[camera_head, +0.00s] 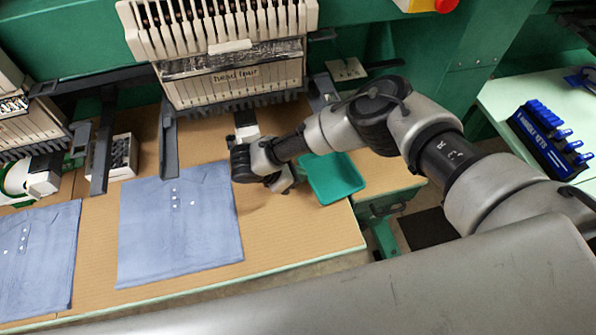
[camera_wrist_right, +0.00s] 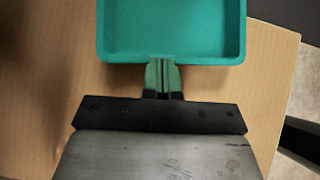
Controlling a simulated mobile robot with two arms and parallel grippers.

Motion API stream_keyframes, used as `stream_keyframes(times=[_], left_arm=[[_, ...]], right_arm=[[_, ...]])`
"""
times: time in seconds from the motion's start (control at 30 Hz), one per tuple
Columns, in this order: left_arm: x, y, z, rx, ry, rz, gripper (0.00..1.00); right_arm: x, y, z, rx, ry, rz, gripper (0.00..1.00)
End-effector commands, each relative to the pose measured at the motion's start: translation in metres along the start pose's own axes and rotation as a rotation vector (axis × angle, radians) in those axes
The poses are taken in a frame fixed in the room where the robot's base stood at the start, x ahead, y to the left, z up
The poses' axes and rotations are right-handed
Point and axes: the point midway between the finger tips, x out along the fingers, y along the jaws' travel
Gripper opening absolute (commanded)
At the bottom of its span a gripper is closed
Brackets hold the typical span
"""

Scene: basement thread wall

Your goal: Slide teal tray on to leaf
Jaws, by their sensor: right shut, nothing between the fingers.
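The teal tray (camera_head: 337,183) is an empty shallow tray on the tan worktop (camera_head: 290,225), near its right end. A short tan side section (camera_head: 388,178), which looks like the leaf, adjoins the worktop there; the tray's right part seems to reach over it, but I cannot tell how far. My right gripper (camera_head: 290,185) is low at the tray's left side, shut and empty. In the right wrist view its closed fingertips (camera_wrist_right: 163,65) are at the near rim of the tray (camera_wrist_right: 170,58), touching or nearly touching it. My left gripper is not in view.
Folded blue shirts (camera_head: 178,228) lie on the worktop to the left. An embroidery head (camera_head: 225,50) hangs over the back, with dark arms beneath. A box of small parts (camera_head: 122,157) stands left. A pale table with a blue rack (camera_head: 545,138) is at right.

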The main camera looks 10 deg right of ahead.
Motion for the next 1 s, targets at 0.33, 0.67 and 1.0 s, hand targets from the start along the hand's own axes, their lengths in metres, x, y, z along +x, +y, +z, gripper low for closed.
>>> stream_keyframes(times=[0.33, 0.67, 1.0], left_arm=[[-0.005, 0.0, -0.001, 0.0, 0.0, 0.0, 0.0], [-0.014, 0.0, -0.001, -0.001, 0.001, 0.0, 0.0], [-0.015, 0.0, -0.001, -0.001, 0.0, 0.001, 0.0]], right_arm=[[0.006, 0.0, 0.008, 0.002, 0.0, -0.004, 0.0], [0.027, 0.0, 0.027, -0.001, 0.001, 0.0, 0.0], [0.027, -0.001, 0.027, 0.0, 0.001, -0.001, 0.0]])
